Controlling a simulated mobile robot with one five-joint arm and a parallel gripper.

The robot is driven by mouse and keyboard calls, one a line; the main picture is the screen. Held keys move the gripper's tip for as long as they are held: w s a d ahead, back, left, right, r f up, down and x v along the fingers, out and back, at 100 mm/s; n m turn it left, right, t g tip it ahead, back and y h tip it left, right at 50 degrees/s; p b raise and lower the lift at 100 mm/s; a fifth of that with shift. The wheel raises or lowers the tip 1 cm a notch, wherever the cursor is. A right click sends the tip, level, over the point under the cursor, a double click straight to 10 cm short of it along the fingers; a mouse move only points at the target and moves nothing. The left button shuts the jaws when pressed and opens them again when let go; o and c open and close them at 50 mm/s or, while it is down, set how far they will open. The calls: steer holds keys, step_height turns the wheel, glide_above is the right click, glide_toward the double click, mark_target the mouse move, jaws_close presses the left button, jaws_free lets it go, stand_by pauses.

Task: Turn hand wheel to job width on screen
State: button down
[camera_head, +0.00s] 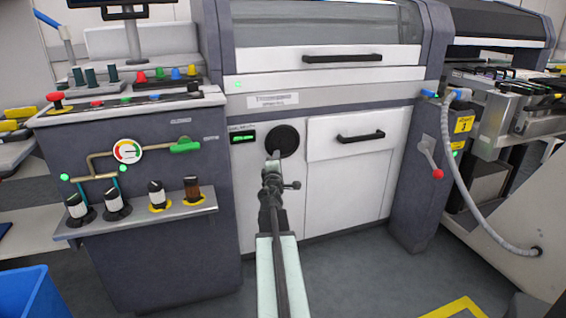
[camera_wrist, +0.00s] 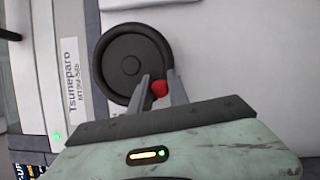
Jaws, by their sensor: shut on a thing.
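The black round hand wheel (camera_head: 283,141) is on the white front panel of the machine, and it also shows in the wrist view (camera_wrist: 131,62). A small red knob (camera_wrist: 159,89) sits at the wheel's lower right rim in the wrist view. My gripper (camera_wrist: 158,84) is shut on this red knob, with one finger on each side of it. In the head view my gripper (camera_head: 274,158) reaches the wheel's lower left edge, and the knob is hidden there. A small display (camera_head: 243,137) with green characters is left of the wheel; its digits are too small to read.
A drawer front with a black handle (camera_head: 360,136) is right of the wheel. A lever with a red ball (camera_head: 437,174) and a grey hose (camera_head: 465,205) are farther right. A control cabinet with a shelf of knobs (camera_head: 135,212) stands left. A blue bin (camera_head: 30,295) is at lower left.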

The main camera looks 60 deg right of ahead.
steer(key=shift+w+a, duration=0.1)
steer(key=shift+w, duration=0.1)
steer(key=c, duration=1.3)
jaws_free()
steer(key=shift+o, duration=0.2)
steer(key=shift+s+a+f, duration=0.1)
